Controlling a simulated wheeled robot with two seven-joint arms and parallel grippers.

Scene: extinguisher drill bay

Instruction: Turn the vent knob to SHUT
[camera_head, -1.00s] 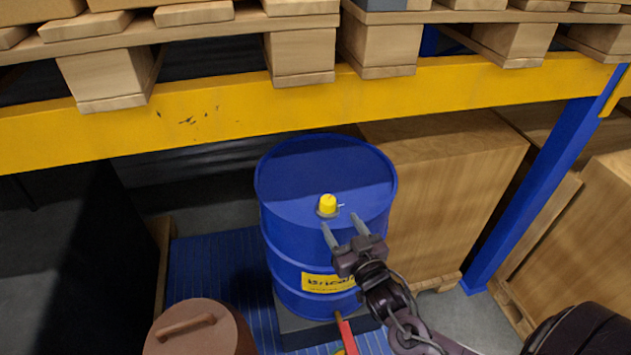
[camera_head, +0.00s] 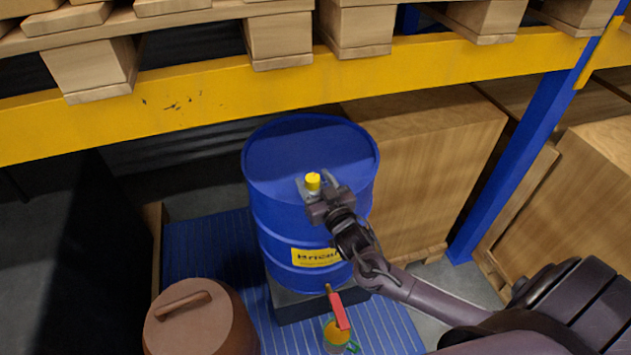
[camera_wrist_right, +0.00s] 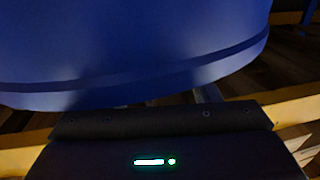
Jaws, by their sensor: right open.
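The yellow vent knob (camera_head: 313,181) stands on top of the blue drum (camera_head: 290,150), near its front edge. My right gripper (camera_head: 317,186) is at the knob, with its open fingers reaching to either side of it. The knob's base is partly hidden by the fingers, and I cannot tell whether they touch it. No SHUT marking can be made out. In the right wrist view a blue curved surface, the drum (camera_wrist_right: 140,45), fills the upper part, and the knob does not show. My left gripper is not in view.
A yellow rack beam (camera_head: 200,95) with loaded pallets crosses above and behind the drum. A brown lidded container (camera_head: 200,325) stands front left.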

